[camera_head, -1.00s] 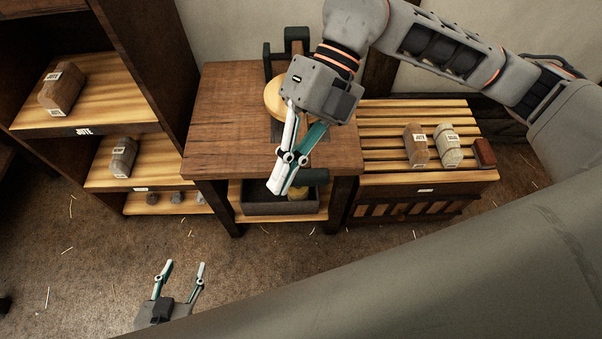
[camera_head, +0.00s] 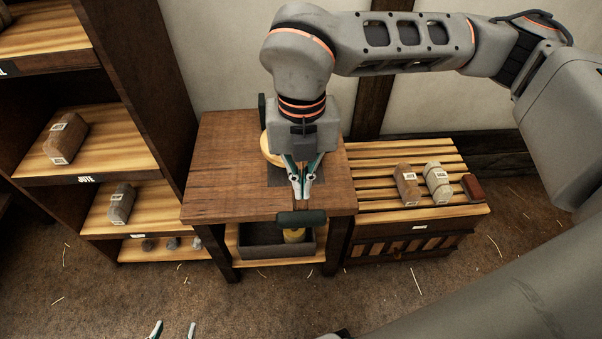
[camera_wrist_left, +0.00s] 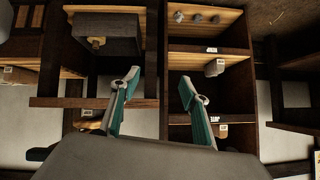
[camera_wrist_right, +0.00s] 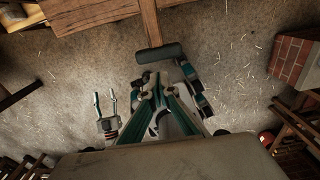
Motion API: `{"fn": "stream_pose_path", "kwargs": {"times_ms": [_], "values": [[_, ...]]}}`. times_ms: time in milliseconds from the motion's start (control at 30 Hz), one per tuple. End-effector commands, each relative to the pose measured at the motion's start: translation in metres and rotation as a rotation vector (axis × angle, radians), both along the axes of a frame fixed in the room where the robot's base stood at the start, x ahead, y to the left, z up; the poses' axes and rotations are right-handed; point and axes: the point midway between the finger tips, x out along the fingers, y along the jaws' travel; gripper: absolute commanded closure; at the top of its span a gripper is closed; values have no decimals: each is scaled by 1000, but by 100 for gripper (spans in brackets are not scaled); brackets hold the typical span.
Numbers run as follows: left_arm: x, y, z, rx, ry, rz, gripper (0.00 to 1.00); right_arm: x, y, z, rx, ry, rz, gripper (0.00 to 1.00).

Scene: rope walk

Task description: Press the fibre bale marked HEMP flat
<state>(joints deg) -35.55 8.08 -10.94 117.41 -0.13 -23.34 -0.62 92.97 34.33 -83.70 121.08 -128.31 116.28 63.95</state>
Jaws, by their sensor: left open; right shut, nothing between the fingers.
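No HEMP label is legible. Bales with small labels I cannot read include a brown bale (camera_head: 408,185) and a grey bale (camera_head: 438,182) on the slatted rack at right. A round wooden plate (camera_head: 271,150) on the wooden table is largely hidden by my right arm. A dark handle (camera_head: 300,218) sits at the table's front edge; it also shows in the right wrist view (camera_wrist_right: 160,52). My right gripper (camera_head: 302,194) is shut and empty, pointing down just behind the handle in the head view. My left gripper (camera_head: 172,329) is open and empty, low at the bottom edge.
A shelf unit at left holds a brown bale (camera_head: 66,138) above a JUTE sign and a grey-brown bale (camera_head: 121,203) lower down. A grey bin (camera_head: 265,243) stands under the table. A red-brown block (camera_head: 473,187) lies on the rack. The floor in front is clear apart from straws.

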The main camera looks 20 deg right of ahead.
Motion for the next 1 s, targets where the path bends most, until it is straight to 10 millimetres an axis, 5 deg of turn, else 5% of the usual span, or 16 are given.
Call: {"fn": "stream_pose_path", "kwargs": {"times_ms": [400,1000], "values": [[1,0,-6,5,-3,-2,55,-4,1,-75,1,7,0,100],[6,0,-1,4,-15,-5,55,-4,1,-89,2,3,-2,100]]}}
